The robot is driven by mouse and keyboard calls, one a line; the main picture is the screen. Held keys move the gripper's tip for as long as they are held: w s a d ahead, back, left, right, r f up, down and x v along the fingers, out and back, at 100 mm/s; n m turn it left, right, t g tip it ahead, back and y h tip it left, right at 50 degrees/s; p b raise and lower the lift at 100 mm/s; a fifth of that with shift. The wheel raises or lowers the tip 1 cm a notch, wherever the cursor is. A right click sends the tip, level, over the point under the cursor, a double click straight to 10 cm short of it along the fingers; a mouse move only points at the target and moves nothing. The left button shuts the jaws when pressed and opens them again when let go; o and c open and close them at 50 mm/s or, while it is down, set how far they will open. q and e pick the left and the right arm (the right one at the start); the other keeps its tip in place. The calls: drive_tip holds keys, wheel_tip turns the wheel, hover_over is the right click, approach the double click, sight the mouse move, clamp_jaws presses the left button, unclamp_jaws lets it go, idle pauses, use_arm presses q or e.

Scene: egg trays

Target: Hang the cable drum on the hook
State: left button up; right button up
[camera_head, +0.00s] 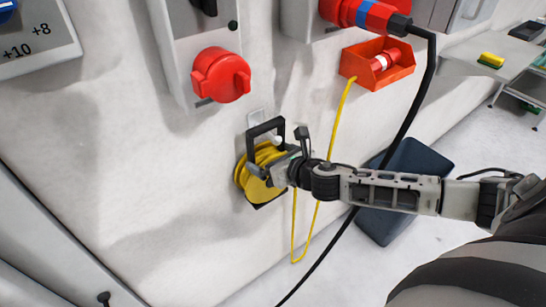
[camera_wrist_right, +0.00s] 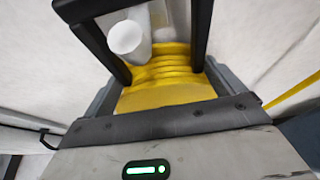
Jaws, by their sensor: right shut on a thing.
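The cable drum (camera_head: 243,172) has yellow cable and a black frame handle (camera_head: 265,127). It is close against the white wall. My right gripper (camera_head: 275,174) reaches in from the right and is shut on the drum. In the right wrist view the yellow cable winding (camera_wrist_right: 165,92) lies between the fingers. The hook is a white wall piece (camera_head: 256,116) behind the handle. Its round white end (camera_wrist_right: 125,37) shows inside the handle's outline in the wrist view. I cannot tell whether the handle bears on it. My left gripper is out of view.
A red rotary switch (camera_head: 221,75) is above the drum. A red box (camera_head: 378,65) with a yellow cable (camera_head: 337,125) is to the upper right. A black cable (camera_head: 415,95) hangs from a red plug (camera_head: 365,13). A dark blue bin (camera_head: 415,165) stands behind my right arm.

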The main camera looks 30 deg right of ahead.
drive_tip(key=shift+r, duration=0.1)
idle(0.3)
drive_tip(key=o, duration=1.5)
drive_tip(key=shift+f, duration=0.25)
drive_tip(key=v, duration=1.6)
drive_tip(key=shift+r, duration=0.2)
drive_tip(key=shift+a, duration=0.1)
